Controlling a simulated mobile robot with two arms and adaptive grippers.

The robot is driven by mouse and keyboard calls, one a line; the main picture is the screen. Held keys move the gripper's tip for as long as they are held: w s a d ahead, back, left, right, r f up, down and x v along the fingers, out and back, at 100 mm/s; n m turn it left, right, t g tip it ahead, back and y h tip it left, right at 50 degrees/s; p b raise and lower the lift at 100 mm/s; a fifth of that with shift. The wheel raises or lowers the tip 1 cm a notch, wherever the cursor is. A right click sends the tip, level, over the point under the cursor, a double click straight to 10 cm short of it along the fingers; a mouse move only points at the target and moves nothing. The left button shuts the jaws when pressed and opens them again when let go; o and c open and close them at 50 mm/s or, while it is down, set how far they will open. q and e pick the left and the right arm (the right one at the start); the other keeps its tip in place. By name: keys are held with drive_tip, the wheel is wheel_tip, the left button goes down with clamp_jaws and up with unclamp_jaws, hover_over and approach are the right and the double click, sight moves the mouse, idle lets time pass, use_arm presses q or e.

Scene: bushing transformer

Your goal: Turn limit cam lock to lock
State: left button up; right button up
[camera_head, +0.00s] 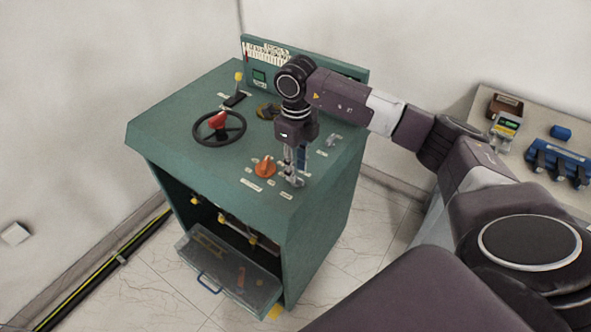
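A green cabinet (200,159) with a control panel on top stands in the middle of the view. My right gripper (293,178) points straight down over the front right part of this top, close to the surface. An orange knob (265,168) with small white labels around it sits just left of the fingers. I cannot tell which control is the limit cam lock; whatever lies under the fingertips is hidden by them. The fingers look close together, but I cannot see whether they hold anything. My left gripper is not in view.
A black handwheel with a red centre (218,120) and a yellow-topped lever (238,78) stand on the cabinet's left side. An open drawer (262,283) juts out at the front. A side table (540,115) with blue parts is at the right.

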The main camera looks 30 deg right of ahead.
drive_tip(key=shift+f, duration=1.3)
clamp_jaws()
